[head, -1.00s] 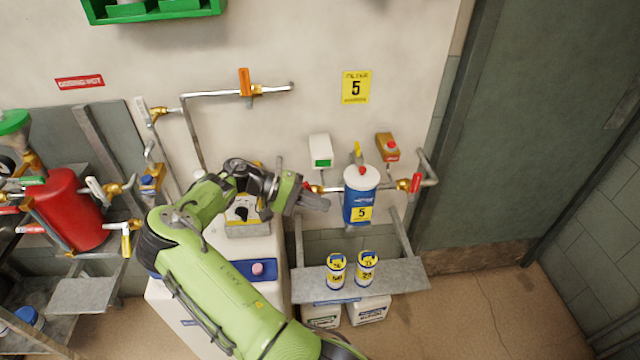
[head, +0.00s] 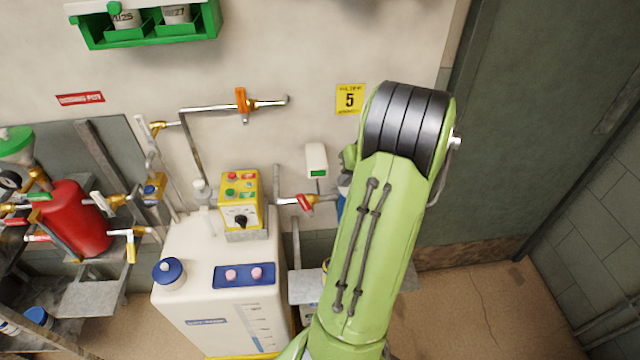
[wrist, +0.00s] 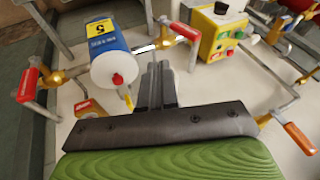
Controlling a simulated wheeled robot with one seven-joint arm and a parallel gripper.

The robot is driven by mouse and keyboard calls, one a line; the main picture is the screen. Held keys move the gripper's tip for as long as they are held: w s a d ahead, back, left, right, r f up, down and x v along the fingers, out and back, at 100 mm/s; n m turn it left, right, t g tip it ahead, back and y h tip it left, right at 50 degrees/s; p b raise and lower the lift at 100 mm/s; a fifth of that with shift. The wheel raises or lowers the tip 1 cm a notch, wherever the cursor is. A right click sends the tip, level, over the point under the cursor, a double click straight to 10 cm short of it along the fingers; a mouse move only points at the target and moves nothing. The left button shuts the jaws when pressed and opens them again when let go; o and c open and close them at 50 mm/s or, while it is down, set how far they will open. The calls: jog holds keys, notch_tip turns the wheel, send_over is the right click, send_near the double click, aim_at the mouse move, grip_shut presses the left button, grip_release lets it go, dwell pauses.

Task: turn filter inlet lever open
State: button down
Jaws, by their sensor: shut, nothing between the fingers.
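The blue-and-white filter marked 5 (wrist: 112,55) is on the left of the wrist view. Only a blue sliver (head: 341,205) shows beside my arm in the head view. The red inlet lever (head: 304,202) is on the pipe left of the filter in the head view, slanted across its brass valve. It also shows in the wrist view (wrist: 186,32), right of the filter. My gripper (wrist: 156,72) is shut and empty, beside the filter and apart from the red lever in the picture. My arm hides the fingers in the head view.
Another red lever (wrist: 27,85) is on the filter's other side. An orange lever (head: 242,102) is on the upper pipe. A white box with a green display (head: 316,158) and a yellow control box (head: 240,203) stand near the inlet pipe.

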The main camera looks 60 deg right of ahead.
jog(key=r, duration=0.1)
jog(key=b, duration=0.1)
send_near(306, 207)
jog(key=d+f, duration=0.2)
jog(key=d, duration=0.1)
jog(key=shift+w+a+f, duration=0.45)
jog(key=shift+w+f, duration=0.1)
jog(key=shift+w, duration=0.2)
jog(key=shift+w+a+f, duration=0.45)
jog(key=shift+w+f, duration=0.05)
jog(key=shift+w, duration=0.25)
